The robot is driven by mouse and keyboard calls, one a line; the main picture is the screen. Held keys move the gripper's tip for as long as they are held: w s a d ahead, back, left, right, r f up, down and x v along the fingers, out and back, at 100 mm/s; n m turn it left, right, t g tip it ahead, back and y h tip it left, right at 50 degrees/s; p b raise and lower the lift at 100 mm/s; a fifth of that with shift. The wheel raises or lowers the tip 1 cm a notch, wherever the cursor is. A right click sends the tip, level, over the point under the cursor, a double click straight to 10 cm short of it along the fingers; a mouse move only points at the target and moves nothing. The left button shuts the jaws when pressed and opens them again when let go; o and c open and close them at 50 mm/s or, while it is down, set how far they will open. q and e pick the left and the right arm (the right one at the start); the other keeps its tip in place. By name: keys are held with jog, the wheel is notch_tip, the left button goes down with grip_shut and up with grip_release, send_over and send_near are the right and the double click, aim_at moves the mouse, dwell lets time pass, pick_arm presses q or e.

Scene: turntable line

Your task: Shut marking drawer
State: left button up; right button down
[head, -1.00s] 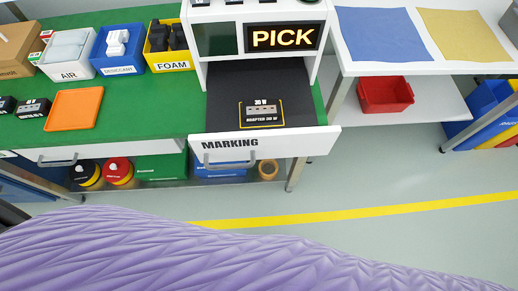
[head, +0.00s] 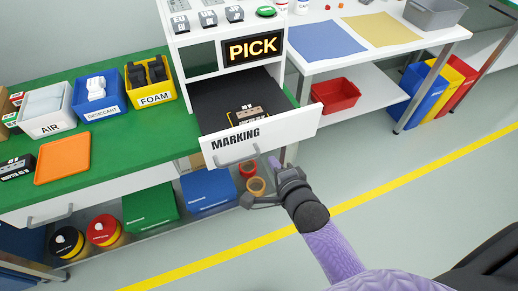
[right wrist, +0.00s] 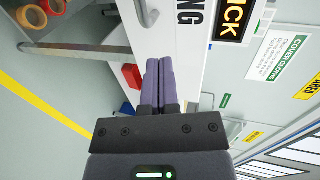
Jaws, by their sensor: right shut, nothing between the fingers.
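The marking drawer (head: 290,128) stands pulled out of the white cabinet under the lit PICK sign. Its white front bears the word MARKING and a grey handle (head: 238,160). My right gripper (head: 274,163) is just in front of and below the drawer front, right of the handle. In the right wrist view its purple fingers (right wrist: 158,66) are shut together, empty, and point at the white drawer front (right wrist: 172,25). I cannot tell whether they touch it. My left gripper is out of view.
The green bench (head: 120,140) holds bins and an orange tray (head: 62,157) on the left. A red bin (head: 336,95) sits on the lower shelf at right. Tape rolls and boxes lie on the shelf below the drawer. The floor in front is clear.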

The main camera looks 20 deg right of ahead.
aim_at(259, 139)
jog(key=x, duration=0.2)
jog(key=b+x, duration=0.1)
jog(key=x, duration=0.1)
jog(key=b+x, duration=0.1)
jog(key=x, duration=0.1)
jog(key=shift+w+r, duration=0.2)
jog(key=shift+w, duration=0.4)
jog(key=shift+w+r, duration=0.1)
jog(key=shift+w, duration=0.1)
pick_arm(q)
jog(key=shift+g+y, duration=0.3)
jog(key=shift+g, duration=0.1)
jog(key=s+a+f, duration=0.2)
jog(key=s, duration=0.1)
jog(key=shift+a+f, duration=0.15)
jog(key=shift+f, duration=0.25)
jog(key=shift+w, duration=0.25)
